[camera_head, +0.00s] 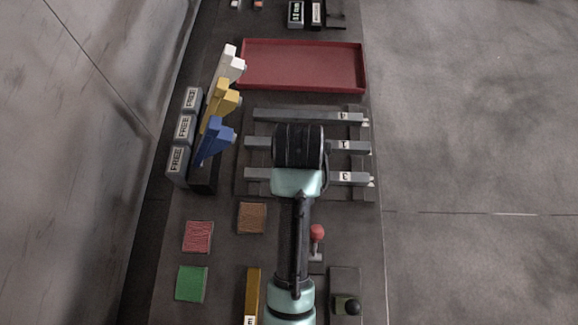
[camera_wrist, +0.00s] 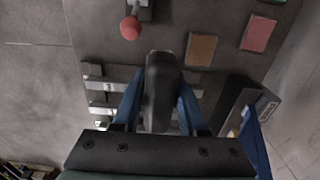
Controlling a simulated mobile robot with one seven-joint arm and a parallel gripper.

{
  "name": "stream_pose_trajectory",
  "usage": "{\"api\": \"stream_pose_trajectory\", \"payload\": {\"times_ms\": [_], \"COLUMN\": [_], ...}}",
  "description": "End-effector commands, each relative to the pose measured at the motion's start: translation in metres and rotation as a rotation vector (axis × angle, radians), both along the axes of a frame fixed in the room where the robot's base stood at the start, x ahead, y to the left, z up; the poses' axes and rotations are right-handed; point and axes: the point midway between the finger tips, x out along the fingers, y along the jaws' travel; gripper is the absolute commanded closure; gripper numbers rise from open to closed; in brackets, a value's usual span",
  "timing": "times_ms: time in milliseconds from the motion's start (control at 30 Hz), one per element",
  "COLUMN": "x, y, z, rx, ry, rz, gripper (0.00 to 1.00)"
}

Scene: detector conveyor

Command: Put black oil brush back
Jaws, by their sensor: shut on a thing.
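My gripper (camera_wrist: 160,98) shows in the wrist view, its two blue fingers shut on a long black piece, which I take to be the black oil brush (camera_wrist: 162,75). The brush stands out between the fingers toward the top of the picture. It hangs over the dark bench, near the grey bars; I cannot tell how high. In the head view my own arm hides the fingers and the brush, with the wrist above the labelled grey bars (camera_head: 262,143).
A red tray (camera_head: 302,43) lies beyond the bars. Blue (camera_head: 214,138), yellow (camera_head: 222,100) and white (camera_head: 232,62) pieces lean by the FREE-marked grey boxes (camera_head: 184,128) at left. Red, brown and green pads lie nearer. A red-knobbed lever (camera_head: 317,232) and black knob (camera_head: 352,306) stand close by.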

Motion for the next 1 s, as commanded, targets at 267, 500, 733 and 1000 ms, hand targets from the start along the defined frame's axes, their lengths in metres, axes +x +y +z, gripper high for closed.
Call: {"api": "stream_pose_trajectory", "payload": {"times_ms": [267,500,733,1000], "x": [-0.003,-0.002,0.000,0.000], "y": [0.000,0.000,0.000,0.000], "z": [-0.057,-0.115,-0.139,-0.173], "rx": [0.000,0.000,0.000,0.000], "ry": [0.009,0.006,0.002,0.001], "rz": [-0.002,-0.002,-0.001,-0.001], "gripper": [1.00,1.00,1.00,1.00]}}
